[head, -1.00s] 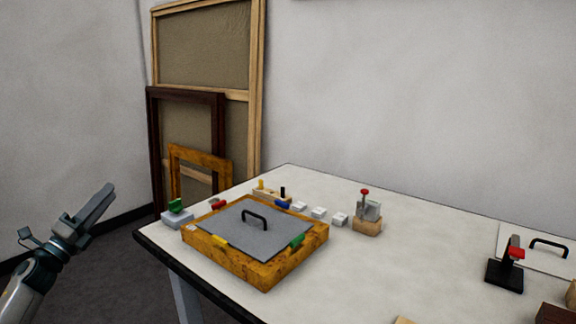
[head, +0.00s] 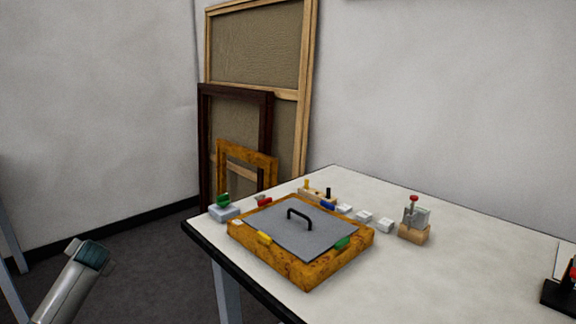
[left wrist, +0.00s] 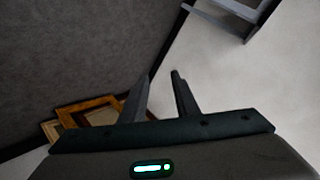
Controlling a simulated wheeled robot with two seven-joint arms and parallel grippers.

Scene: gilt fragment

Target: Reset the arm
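My left arm (head: 72,283) comes in at the lower left of the head view, over the floor and apart from the table. Its fingers do not show there. In the left wrist view my left gripper (left wrist: 160,74) has its two fingers apart, with nothing between them. My right arm and gripper are in neither view.
A table (head: 462,262) holds a gilt frame (head: 305,274) with a grey handled plate (head: 312,236) and coloured clips. Small white blocks (head: 364,216) and a red-knobbed clamp (head: 414,222) stand nearby. Picture frames (head: 203,140) lean on the wall. Floor left of the table is clear.

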